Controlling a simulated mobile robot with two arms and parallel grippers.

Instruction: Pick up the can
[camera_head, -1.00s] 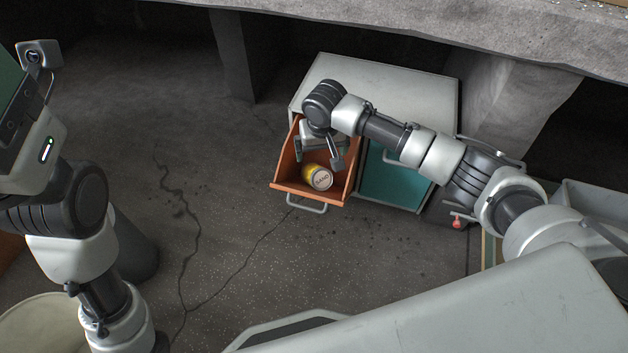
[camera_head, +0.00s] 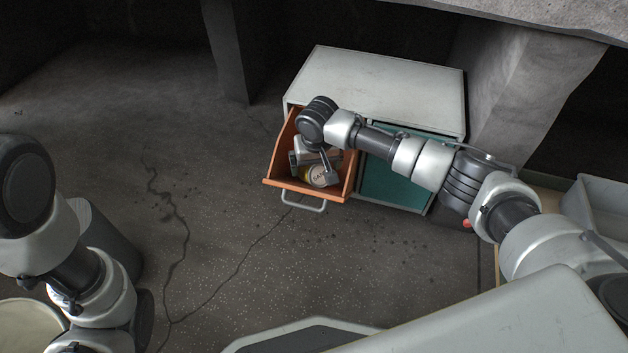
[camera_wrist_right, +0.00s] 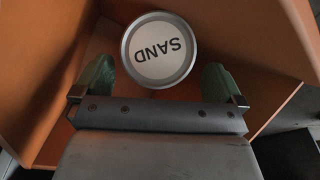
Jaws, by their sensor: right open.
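The can (camera_head: 319,176) lies in the open orange drawer (camera_head: 278,172) of the cabinet. In the right wrist view the can's white end (camera_wrist_right: 158,50) sits just beyond and between the fingertips. My right gripper (camera_head: 312,172) reaches down into the drawer over the can. It is open in the right wrist view (camera_wrist_right: 159,80), with one green-padded finger on each side of the can. Contact between fingers and can cannot be told. My left arm is at the left edge; its gripper is out of the picture.
The grey cabinet (camera_head: 380,85) stands under the concrete bench, with a closed teal door (camera_head: 395,185) beside the drawer. The drawer walls stand close around my right gripper. Cracked floor (camera_head: 220,220) to the left is clear. A grey bin (camera_head: 600,200) stands at the right.

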